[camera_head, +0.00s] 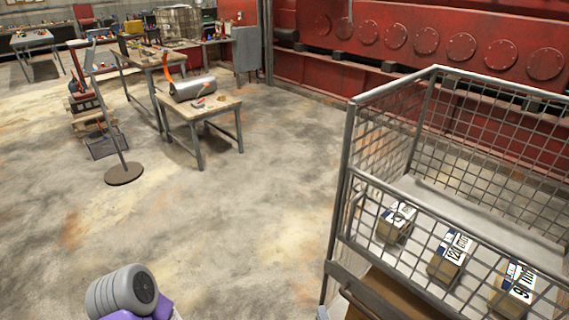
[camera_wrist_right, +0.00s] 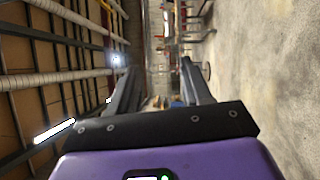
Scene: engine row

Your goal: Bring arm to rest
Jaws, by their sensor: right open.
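My right gripper (camera_wrist_right: 158,68) shows in the right wrist view, with its two dark fingers apart and nothing between them. Its purple body fills the bottom of that view. The camera looks sideways along the hall, so the floor is at the right and the ceiling at the left. In the head view only a grey and purple part of my own arm shows at the bottom left. I see no fingers there. My left gripper is not in view.
A grey wire mesh cart (camera_head: 346,180) with several boxes, such as the middle labelled box (camera_head: 450,258), stands at the right. A small wooden table (camera_head: 205,110) bears a metal cylinder (camera_head: 193,89). A stand (camera_head: 124,175) is left of it. The middle floor is clear.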

